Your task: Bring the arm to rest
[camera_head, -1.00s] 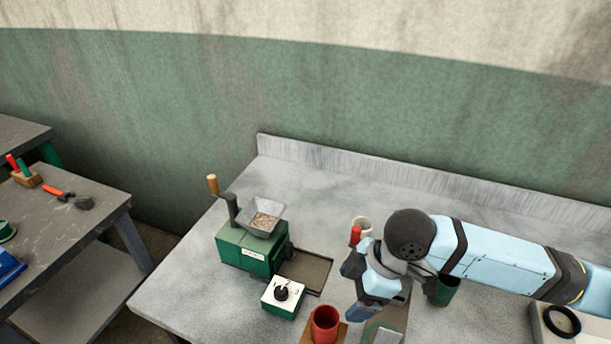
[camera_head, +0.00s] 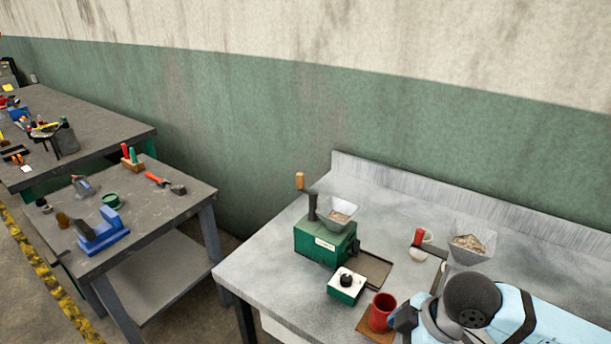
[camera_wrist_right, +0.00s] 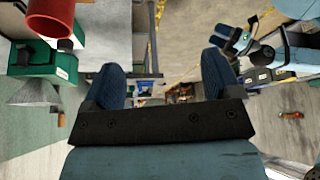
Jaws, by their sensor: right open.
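My right arm enters the camera_head view at the lower right. Its gripper (camera_head: 404,318) shows there as a blue finger beside the red cup (camera_head: 382,312), partly hidden by the wrist. In the right wrist view my right gripper (camera_wrist_right: 158,82) has its two blue fingers wide apart with nothing between them. The red cup (camera_wrist_right: 50,18) shows at that view's upper left, clear of the fingers. My left arm is outside the camera_head view. What looks like my left gripper (camera_wrist_right: 232,40) is at the upper right of the wrist view, too small to judge.
A green grinder (camera_head: 318,245) with grain in its hopper, a knobbed box (camera_head: 346,286) and a dark tray (camera_head: 378,268) stand left of my arm. A red-handled white cup (camera_head: 427,242) and a grain-filled vessel (camera_head: 468,248) stand behind. A side table (camera_head: 150,215) holds tools.

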